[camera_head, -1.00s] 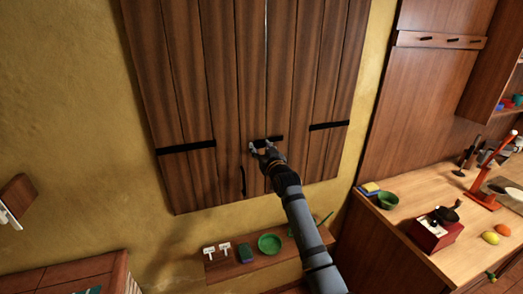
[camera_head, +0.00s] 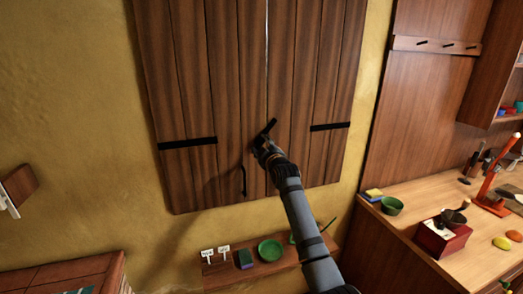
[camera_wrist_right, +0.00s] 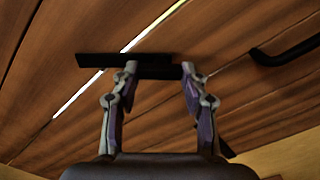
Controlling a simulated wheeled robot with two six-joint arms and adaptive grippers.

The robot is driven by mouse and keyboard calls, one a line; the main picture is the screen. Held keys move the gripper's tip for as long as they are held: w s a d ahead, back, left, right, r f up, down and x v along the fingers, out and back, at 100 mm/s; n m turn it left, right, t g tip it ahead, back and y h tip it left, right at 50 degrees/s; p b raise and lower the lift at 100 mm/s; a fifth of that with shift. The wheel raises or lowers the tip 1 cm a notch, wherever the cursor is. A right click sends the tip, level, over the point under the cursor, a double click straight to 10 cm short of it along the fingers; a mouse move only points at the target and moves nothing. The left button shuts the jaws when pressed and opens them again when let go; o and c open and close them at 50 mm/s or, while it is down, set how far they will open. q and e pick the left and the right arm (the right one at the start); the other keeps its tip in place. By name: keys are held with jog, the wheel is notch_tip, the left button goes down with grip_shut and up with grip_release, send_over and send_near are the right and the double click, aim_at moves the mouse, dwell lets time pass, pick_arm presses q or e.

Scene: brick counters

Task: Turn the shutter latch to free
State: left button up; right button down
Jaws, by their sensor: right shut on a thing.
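The shutter (camera_head: 228,90) is a pair of dark brown plank leaves with a thin bright gap between them. The shutter latch (camera_head: 270,126) is a short black bar at the lower part of this gap, tilted up to the right in the head view. My right gripper (camera_head: 262,143) is at the latch's lower end and hides part of it. In the right wrist view, the latch (camera_wrist_right: 98,60) crosses the bright gap, and the fingers of my right gripper (camera_wrist_right: 160,68) are shut on it. My left gripper is not in view.
A black handle (camera_head: 243,181) is on the left leaf, left of my right gripper. Black hinge straps (camera_head: 188,143) lie across both leaves. Below is a small wooden shelf (camera_head: 225,277) with a green bowl (camera_head: 270,249). A wooden counter (camera_head: 420,207) stands at right.

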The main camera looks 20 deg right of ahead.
jog(key=n+b, duration=0.1)
jog(key=n, duration=0.3)
jog(key=shift+f, duration=0.1)
jog(key=shift+n+b, duration=0.6)
jog(key=shift+n, duration=1.5)
jog(key=c, duration=0.7)
grip_release()
jog(key=shift+s, duration=0.1)
jog(key=s, duration=1.1)
jog(key=shift+s+d, duration=0.15)
jog(key=shift+s, duration=0.25)
